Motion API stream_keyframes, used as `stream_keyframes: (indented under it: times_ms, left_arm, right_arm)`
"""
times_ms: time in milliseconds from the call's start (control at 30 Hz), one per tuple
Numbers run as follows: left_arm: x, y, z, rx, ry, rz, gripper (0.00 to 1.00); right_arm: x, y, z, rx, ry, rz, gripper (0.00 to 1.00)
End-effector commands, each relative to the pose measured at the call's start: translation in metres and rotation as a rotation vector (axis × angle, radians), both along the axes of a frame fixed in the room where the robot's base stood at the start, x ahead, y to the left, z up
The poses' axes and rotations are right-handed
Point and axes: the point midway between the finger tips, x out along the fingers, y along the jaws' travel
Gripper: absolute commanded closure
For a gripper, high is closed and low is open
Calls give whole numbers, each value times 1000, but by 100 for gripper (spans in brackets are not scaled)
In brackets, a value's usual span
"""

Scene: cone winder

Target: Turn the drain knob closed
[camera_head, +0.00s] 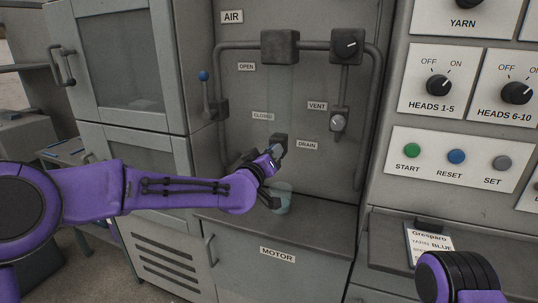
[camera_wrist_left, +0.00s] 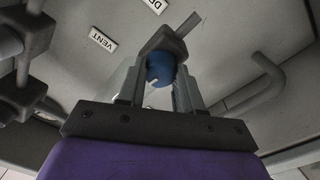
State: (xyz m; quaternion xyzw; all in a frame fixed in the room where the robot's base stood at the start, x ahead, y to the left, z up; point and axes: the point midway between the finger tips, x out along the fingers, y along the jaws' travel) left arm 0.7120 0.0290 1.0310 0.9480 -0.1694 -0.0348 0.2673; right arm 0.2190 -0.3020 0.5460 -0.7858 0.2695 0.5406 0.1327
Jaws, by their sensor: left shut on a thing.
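The drain valve (camera_head: 280,140) sits on the grey panel beside the DRAIN label (camera_head: 307,145). Its blue drain knob (camera_wrist_left: 160,68) shows in the left wrist view, below a dark valve body (camera_wrist_left: 163,40) with a short grey stem. My left gripper (camera_head: 276,151) is at the drain valve, and it also shows in the left wrist view (camera_wrist_left: 160,85) with its two fingers shut on the blue knob. In the head view the gripper mostly hides the knob, so its turn angle cannot be read.
A pale translucent cup (camera_head: 283,198) stands on the ledge (camera_head: 300,230) just below my left gripper. A vent valve (camera_head: 338,121) is to the right, and a blue-tipped lever (camera_head: 204,90) to the left. A control panel (camera_head: 450,170) fills the right side.

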Motion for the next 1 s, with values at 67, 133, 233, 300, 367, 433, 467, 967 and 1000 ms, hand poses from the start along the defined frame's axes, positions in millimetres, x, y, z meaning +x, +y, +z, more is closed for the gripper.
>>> stream_keyframes:
  times_ms: [67, 133, 233, 300, 367, 433, 467, 967, 1000]
  left_arm:
    - [0, 1, -1, -70, 22, 1, 96]
    - [0, 1, -1, -133, 42, 1, 96]
    - [0, 1, -1, -224, 72, 2, 96]
    - [1, 1, -2, -288, 92, 2, 96]
    - [0, 1, -2, -342, 109, 2, 96]
    - [1, 2, -2, -404, 130, 3, 96]
    - [0, 1, -2, -431, 139, 1, 96]
    - [0, 1, -3, -784, 253, 0, 96]
    - [0, 1, -3, -800, 258, 1, 96]
  right_arm:
    - [0, 0, -2, 0, 0, 0, 57]
    - [0, 0, -3, 0, 0, 0, 57]
    - [0, 0, -4, 0, 0, 0, 57]
    - [0, 0, -6, 0, 0, 0, 57]
    - [0, 0, -7, 0, 0, 0, 57]
    - [0, 0, -9, 0, 0, 0, 57]
    - [0, 0, -10, 0, 0, 0, 57]
    - [0, 0, -22, 0, 0, 0, 57]
    - [0, 0, -23, 0, 0, 0, 57]
